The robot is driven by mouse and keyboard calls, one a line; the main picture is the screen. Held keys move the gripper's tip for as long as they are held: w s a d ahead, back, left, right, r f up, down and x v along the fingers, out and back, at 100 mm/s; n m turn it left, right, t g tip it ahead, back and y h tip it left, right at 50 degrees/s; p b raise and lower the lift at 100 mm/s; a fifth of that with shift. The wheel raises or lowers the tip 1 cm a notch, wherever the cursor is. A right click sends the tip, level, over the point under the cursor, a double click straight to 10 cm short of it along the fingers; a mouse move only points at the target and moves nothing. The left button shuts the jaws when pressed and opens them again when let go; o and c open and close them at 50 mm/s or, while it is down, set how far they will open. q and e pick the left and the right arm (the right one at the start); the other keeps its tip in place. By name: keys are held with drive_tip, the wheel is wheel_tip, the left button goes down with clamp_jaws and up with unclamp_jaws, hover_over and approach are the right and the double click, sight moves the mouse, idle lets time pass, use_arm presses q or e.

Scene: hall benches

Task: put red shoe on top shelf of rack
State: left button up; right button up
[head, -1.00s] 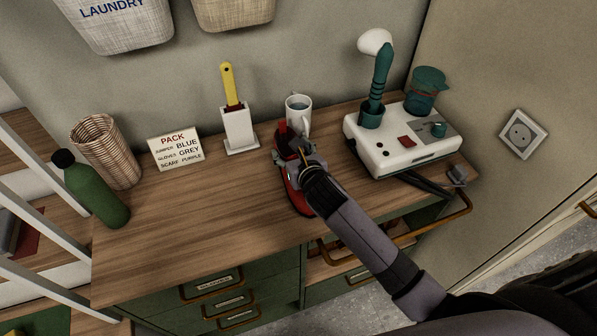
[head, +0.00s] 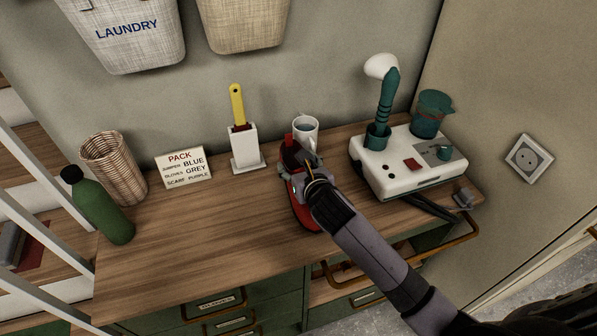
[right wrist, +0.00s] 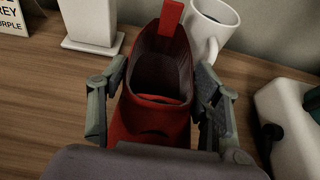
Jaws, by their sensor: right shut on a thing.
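The red shoe (head: 298,207) is on the wooden bench top in the head view, in front of the white mug. My right gripper (head: 299,172) is shut on the shoe near its opening. In the right wrist view the shoe (right wrist: 150,125) sits between the two grey fingers, its red heel tab pointing up beside the mug. I cannot tell whether its sole touches the bench. A rack with white rails (head: 42,218) and wooden shelves stands at the left edge, only partly in view. My left gripper is not in view.
The mug (head: 305,131) is close behind the shoe. A white steamer unit (head: 405,175) stands to its right. A brush holder (head: 245,148), a sign (head: 184,168), a wicker basket (head: 112,170) and a green bottle (head: 101,210) line the left side. The front-left bench top (head: 205,245) is clear.

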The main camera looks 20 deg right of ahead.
sight(303, 169)
wheel_tip(303, 169, up, 18)
drive_tip(key=s+d+r, duration=0.2)
drive_tip(key=s+r, duration=0.3)
drive_tip(key=s, duration=0.3)
drive_tip(key=shift+d+r+p, duration=0.15)
drive_tip(key=shift+r+p, duration=0.15)
drive_tip(key=shift+r, duration=0.1)
